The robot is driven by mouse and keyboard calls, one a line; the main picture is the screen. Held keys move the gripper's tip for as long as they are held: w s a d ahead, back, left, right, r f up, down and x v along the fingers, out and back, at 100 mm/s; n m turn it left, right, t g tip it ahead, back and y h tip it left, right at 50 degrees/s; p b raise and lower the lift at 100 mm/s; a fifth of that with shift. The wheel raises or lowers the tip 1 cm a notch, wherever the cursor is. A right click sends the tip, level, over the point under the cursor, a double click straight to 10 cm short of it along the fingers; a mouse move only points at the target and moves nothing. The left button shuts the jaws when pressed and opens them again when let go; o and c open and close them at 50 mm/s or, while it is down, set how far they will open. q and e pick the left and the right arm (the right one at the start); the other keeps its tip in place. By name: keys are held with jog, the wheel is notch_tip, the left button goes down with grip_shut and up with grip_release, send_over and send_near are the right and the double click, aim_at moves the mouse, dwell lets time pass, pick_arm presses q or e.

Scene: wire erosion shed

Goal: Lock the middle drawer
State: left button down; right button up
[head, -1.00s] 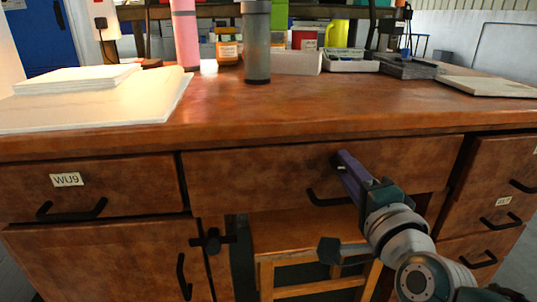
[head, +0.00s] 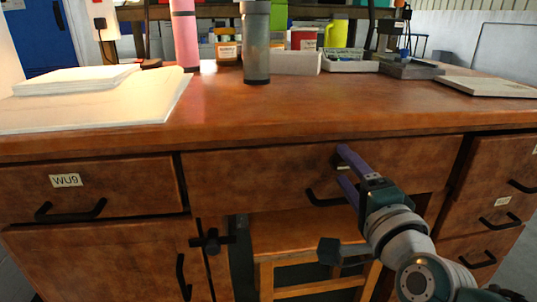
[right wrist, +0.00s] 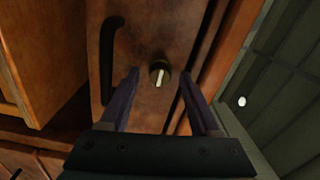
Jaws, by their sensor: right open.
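The middle drawer (head: 250,175) is a closed brown wooden front under the desk top, with a black bar handle (head: 325,196). In the right wrist view its round lock (right wrist: 159,74) carries a pale bar that stands nearly upright in the picture, leaning slightly. My right gripper (head: 343,166) has two purple fingers spread apart, close in front of the drawer above the handle. In the right wrist view the lock appears between the fingertips; I see no contact. The lock is hidden or too dark to make out in the head view. My left gripper is out of view.
A left drawer labelled WU9 (head: 66,181) and right drawers (head: 495,215) flank the middle one. A wooden stool (head: 290,238) stands below. The desk top (head: 350,108) holds a grey bottle (head: 256,45), a pink bottle (head: 185,35) and papers (head: 90,100); its front part is clear.

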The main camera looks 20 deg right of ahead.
jog(key=p+v, duration=0.2)
jog(key=v, duration=0.8)
jog(key=shift+p, duration=0.4)
jog(key=shift+w+r, duration=0.1)
